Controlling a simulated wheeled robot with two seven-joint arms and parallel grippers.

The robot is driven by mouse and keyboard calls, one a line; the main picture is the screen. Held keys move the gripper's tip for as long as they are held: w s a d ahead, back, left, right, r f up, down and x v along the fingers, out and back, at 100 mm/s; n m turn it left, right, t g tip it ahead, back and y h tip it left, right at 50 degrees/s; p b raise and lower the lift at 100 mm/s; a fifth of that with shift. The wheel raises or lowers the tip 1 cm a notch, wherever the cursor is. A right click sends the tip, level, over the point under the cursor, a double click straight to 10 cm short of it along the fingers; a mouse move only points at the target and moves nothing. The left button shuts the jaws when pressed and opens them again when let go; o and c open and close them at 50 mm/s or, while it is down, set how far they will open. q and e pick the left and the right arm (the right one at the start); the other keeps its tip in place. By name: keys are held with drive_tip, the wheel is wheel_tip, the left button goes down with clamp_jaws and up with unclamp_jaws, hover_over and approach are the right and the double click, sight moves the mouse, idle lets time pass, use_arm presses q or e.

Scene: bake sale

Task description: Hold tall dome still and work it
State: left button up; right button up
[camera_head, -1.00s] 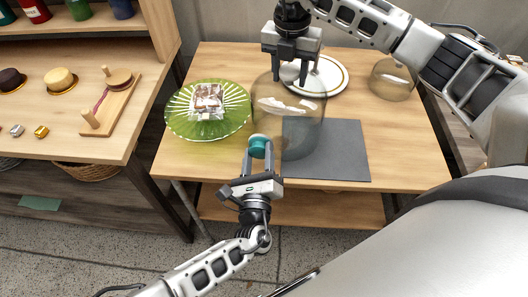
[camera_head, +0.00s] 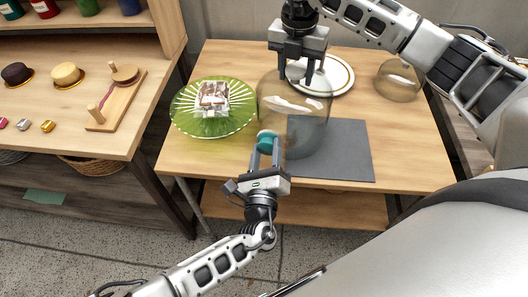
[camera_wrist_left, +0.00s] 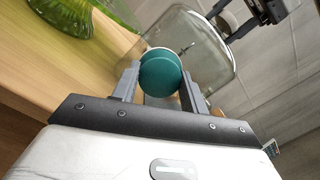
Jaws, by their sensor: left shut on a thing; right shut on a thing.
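The tall dome (camera_head: 293,112) is clear brownish glass and stands upright, its base at the dark grey mat (camera_head: 345,150). My right gripper (camera_head: 300,80) comes down from above and is shut at the dome's top; its grip on the top knob is mostly hidden. A teal round knob (camera_head: 267,139) sits at the dome's near left side. My left gripper (camera_head: 267,148) is shut on this knob, with one finger on each side. The left wrist view shows the teal knob (camera_wrist_left: 160,74) between the fingertips, the glass dome (camera_wrist_left: 195,45) close behind it. Whether they touch is unclear.
A green glass plate (camera_head: 185,122) with a wrapped block (camera_head: 213,97) stands left of the dome. A white plate (camera_head: 338,75) lies behind it, and a low glass dome (camera_head: 398,80) is at the back right. A side shelf (camera_head: 70,125) stands left.

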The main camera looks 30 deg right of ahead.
use_arm(q)
drive_tip(key=shift+s+d+r, duration=0.35)
drive_tip(key=shift+s+d, duration=0.1)
drive_tip(key=shift+d, duration=0.1)
drive_tip(key=shift+s+d+r, duration=0.3)
drive_tip(key=shift+s+d, duration=0.1)
drive_tip(key=shift+d, duration=0.15)
drive_tip(key=shift+w+a+v, duration=0.1)
drive_tip(key=shift+a+v, duration=0.05)
drive_tip(key=shift+v, duration=0.8)
drive_tip(key=shift+w+a+v, duration=0.1)
drive_tip(key=shift+a+v, duration=0.05)
drive_tip(key=shift+v, duration=0.8)
drive_tip(key=shift+w+a+v, duration=0.1)
drive_tip(key=shift+a+v, duration=0.05)
drive_tip(key=shift+v, duration=0.8)
drive_tip(key=shift+r, duration=0.2)
drive_tip(key=shift+v, duration=1.5)
drive_tip(key=shift+w+a+r, duration=0.1)
drive_tip(key=shift+r, duration=0.05)
drive_tip(key=shift+w+d+f+m+g+h, duration=0.1)
drive_tip(key=shift+w+d+m+g+h, duration=0.6)
drive_tip(key=shift+m, duration=2.7)
drive_tip(key=shift+w+d+f+m+g+h, duration=0.15)
drive_tip(key=shift+w+d+m+h, duration=0.55)
drive_tip(key=shift+m, duration=2.7)
drive_tip(key=shift+w+d+r+m+g+h, duration=0.1)
drive_tip(key=shift+w+d+m+g+h, duration=0.65)
drive_tip(key=shift+m, duration=2.65)
